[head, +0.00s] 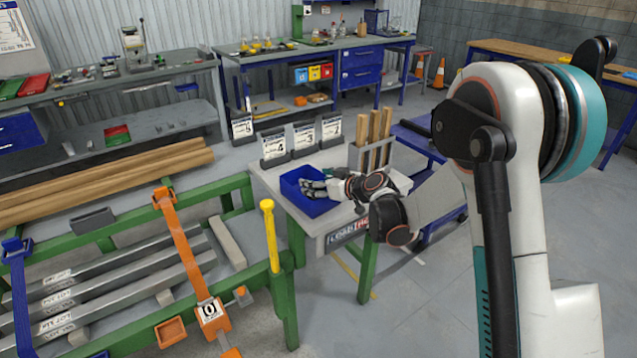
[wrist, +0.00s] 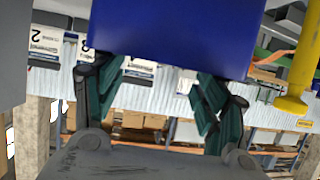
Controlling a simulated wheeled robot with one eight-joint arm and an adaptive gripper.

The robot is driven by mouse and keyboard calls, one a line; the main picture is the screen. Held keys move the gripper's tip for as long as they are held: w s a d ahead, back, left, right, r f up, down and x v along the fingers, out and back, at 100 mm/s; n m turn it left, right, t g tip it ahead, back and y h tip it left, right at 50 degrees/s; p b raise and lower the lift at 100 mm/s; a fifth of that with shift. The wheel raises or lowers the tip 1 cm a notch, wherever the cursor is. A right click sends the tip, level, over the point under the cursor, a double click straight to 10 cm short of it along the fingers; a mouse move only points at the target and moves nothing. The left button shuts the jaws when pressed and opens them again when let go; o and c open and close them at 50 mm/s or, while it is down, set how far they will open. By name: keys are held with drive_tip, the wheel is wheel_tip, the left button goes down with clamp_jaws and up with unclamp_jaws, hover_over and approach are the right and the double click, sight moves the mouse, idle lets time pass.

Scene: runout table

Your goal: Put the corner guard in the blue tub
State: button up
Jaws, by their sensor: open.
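The blue tub (head: 309,206) stands on the small light-topped table beside the green frame. My gripper (head: 313,187) is at the tub, with its fingers over the tub's opening. In the wrist view the tub (wrist: 175,35) fills the top, and my gripper (wrist: 160,73) is open with its fingers spread and nothing seen between them. The corner guard cannot be made out for certain. A small orange angled piece (head: 171,331) at the front of the green frame may be it. The inside of the tub is mostly hidden.
A yellow-capped post (head: 270,235) rises just left of the tub. Number cards (head: 304,136) stand behind it, and a holder with wooden handles (head: 374,143) is to its right. Metal bars (head: 120,275) and an orange strap (head: 185,245) lie across the green frame.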

drive_tip(key=s+d+r+m+g+h+p, duration=0.1)
drive_tip(key=s+d+r+p, duration=0.1)
drive_tip(key=s+d+r, duration=0.35)
drive_tip(key=s+d+r+m+h+p, duration=0.1)
drive_tip(key=s+d+r, duration=0.2)
drive_tip(key=s+r, duration=0.5)
drive_tip(key=s+d+m+g+h, duration=0.1)
drive_tip(key=s+d+m+h, duration=0.2)
drive_tip(key=s, duration=1.1)
drive_tip(key=s+d+m+g+h, duration=0.1)
drive_tip(key=s+d, duration=0.6)
drive_tip(key=s, duration=0.8)
drive_tip(key=shift+s+d+r+m+h, duration=0.2)
drive_tip(key=shift+s+r+m+h, duration=0.1)
drive_tip(key=shift+m+h, duration=0.75)
